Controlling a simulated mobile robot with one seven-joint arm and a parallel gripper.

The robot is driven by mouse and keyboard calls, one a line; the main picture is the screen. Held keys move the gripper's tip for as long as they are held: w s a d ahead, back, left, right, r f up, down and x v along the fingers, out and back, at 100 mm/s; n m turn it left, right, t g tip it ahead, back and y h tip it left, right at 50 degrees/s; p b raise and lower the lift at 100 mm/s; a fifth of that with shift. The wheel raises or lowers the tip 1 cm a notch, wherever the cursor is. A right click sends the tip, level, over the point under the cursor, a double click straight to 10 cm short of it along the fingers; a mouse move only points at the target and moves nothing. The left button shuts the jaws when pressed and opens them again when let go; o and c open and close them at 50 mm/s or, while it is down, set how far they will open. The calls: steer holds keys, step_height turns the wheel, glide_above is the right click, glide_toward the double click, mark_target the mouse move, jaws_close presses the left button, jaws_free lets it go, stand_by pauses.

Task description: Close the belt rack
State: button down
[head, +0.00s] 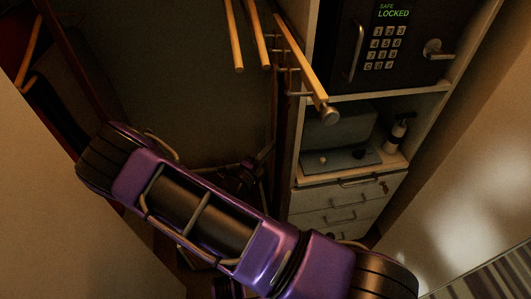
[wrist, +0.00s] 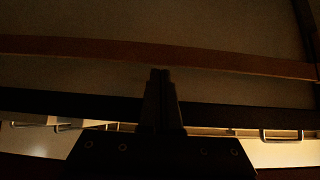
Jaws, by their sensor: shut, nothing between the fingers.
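The belt rack (head: 302,72) is a light wooden bar with a round metal knob (head: 329,114) at its near end. Several small metal pegs stick out from its left side. It extends out along the left of the cabinet divider, with dark belt-like strips hanging below it. My gripper (wrist: 160,73) shows in the wrist view as two dark fingers pressed together, with nothing between them. A brownish strip (wrist: 160,50) crosses beyond the fingertips; I cannot tell what it is. In the head view my purple arm hides much of the lower area, and the fingertips are not clear.
Wooden bars (head: 234,40) hang left of the rack. Right of the divider are a locked safe (head: 385,45), a shelf with a soap bottle (head: 398,131), and drawers (head: 345,195) with handles. A pale panel (head: 460,190) stands at the right.

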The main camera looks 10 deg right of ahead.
steer(key=shift+w, duration=0.15)
steer(key=w+b, duration=0.4)
steer(key=w, duration=1.2)
steer(key=shift+w+r, duration=0.2)
steer(key=shift+w, duration=0.15)
steer(key=shift+a, duration=0.15)
